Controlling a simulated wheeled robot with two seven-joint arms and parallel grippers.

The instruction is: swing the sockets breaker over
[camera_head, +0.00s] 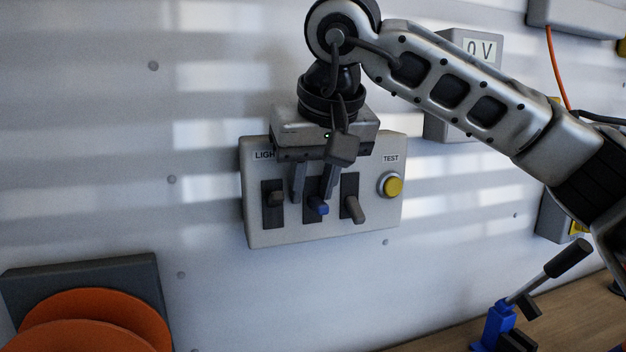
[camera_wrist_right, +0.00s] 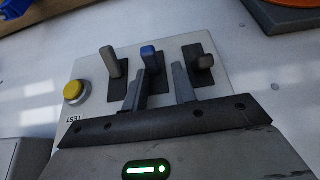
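A grey breaker panel (camera_head: 270,235) on the wall has three levers in dark slots. The left lever (camera_head: 277,198), under a partly covered "LIGH..." label, is grey, as is the right lever (camera_head: 355,210). The middle lever (camera_head: 318,206) has a blue tip, and it also shows in the right wrist view (camera_wrist_right: 148,52). My gripper body covers the other labels, so I cannot read which one is sockets. My right gripper (camera_head: 314,194) is open at the middle slot, its fingers apart, with the blue tip close to one fingertip; contact is unclear. My left gripper is out of view.
A yellow test button (camera_head: 393,187) sits at the panel's right. A grey box reading "0 V" (camera_head: 482,48) is behind my arm.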

